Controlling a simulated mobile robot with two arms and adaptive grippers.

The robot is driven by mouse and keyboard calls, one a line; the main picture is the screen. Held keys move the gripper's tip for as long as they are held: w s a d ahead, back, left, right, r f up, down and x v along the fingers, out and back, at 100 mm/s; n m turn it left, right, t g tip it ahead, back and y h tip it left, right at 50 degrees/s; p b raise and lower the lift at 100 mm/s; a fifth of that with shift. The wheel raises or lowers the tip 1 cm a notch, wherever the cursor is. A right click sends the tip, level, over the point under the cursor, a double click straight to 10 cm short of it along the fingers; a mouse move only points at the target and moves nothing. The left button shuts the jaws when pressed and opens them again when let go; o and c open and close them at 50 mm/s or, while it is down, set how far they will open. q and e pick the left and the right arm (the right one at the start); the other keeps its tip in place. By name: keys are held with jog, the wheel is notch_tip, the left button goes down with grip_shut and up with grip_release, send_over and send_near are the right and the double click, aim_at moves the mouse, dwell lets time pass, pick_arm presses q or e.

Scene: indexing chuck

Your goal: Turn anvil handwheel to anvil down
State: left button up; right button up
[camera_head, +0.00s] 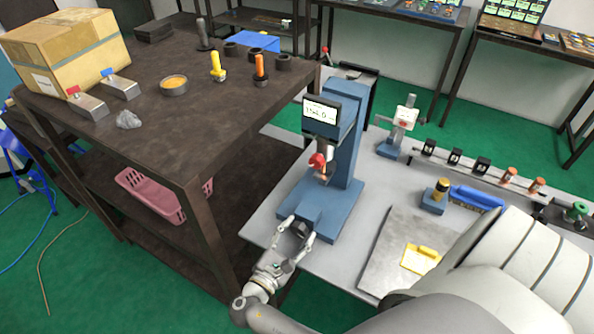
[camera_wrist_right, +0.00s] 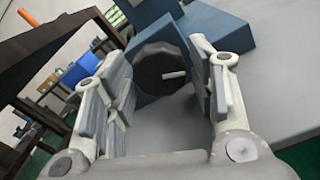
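The anvil handwheel (camera_head: 302,227) is a dark round knob low on the front of a blue bench tester (camera_head: 345,150) with a lit display. In the right wrist view the handwheel (camera_wrist_right: 158,72) has a faceted rim and a pale bar mark on its face. My right gripper (camera_head: 297,234) is open, with one finger on each side of the handwheel. A red-tipped part (camera_head: 317,160) sits under the tester's head. My left gripper is not in view.
A dark workbench (camera_head: 150,110) stands close on the left, its corner near my right arm. A grey plate (camera_head: 400,245) with a yellow piece (camera_head: 420,259) lies right of the tester. Behind it are a gauge stand (camera_head: 400,125) and a rail with small blocks (camera_head: 470,165).

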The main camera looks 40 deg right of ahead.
jog(key=c, duration=0.7)
jog(key=shift+c, duration=0.2)
jog(key=shift+r+n+p, duration=0.2)
jog(key=shift+n+p, duration=1.1)
jog(key=shift+n, duration=0.2)
jog(key=shift+d+f+n+p, duration=0.1)
jog(key=shift+n+p, duration=1.05)
jog(key=shift+n, duration=0.75)
jog(key=o, duration=0.7)
jog(key=shift+c, duration=0.2)
jog(key=shift+o, duration=0.4)
jog(key=shift+f, duration=0.1)
